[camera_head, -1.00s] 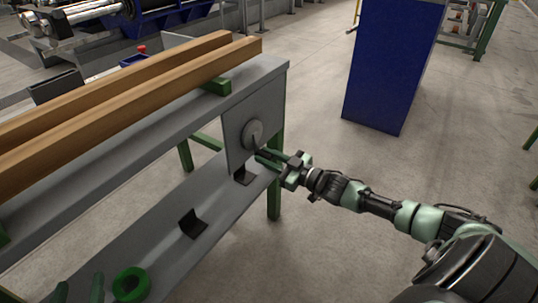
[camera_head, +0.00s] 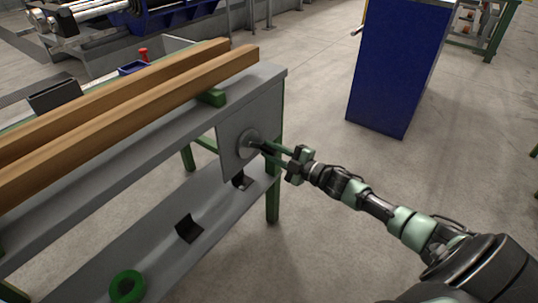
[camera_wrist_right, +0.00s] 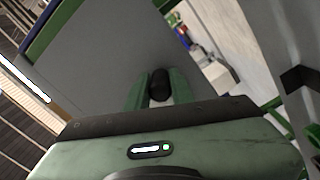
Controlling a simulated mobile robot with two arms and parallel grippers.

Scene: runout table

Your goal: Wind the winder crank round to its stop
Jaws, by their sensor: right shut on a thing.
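The winder crank shows in the head view as a grey round disc (camera_head: 248,143) on a grey plate at the end of the runout table. My right gripper (camera_head: 270,152) reaches in from the right and is shut on the crank's dark handle, at the right side of the disc. In the right wrist view the black handle (camera_wrist_right: 159,85) stands between the two green fingers (camera_wrist_right: 160,92). The crank's arm and stop cannot be made out. My left gripper is not in view.
Two long wooden beams (camera_head: 150,95) lie on the runout table (camera_head: 150,137). A lower shelf holds black brackets (camera_head: 189,227) and a green ring (camera_head: 127,286). A blue cabinet (camera_head: 395,70) stands at the back right. The floor right of the table is clear.

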